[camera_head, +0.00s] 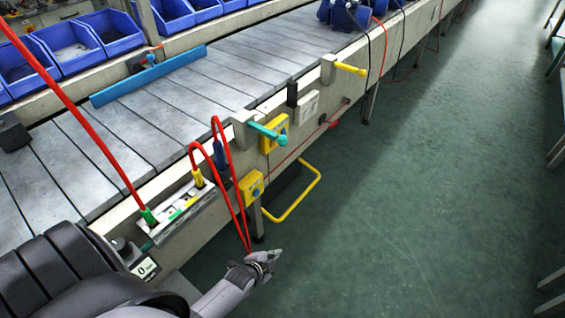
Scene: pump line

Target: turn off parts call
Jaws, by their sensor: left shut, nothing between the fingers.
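My left gripper (276,256) is at the lower middle, shut and empty, in front of the conveyor's side and apart from it. A second yellow box (274,134) with a blue part is higher up, partly behind a teal lever (268,132). A pale switch box (307,107) is further right. I cannot tell which of these is the parts call; no label is readable. My right gripper is not in view.
A yellow lever (350,69) sticks out of the conveyor (190,110) edge. Red cables (236,200) loop down near my gripper from a connector panel (184,212). A yellow tube frame (300,201) stands out below. Blue bins (75,47) line the back. The green floor (420,200) at right is open.

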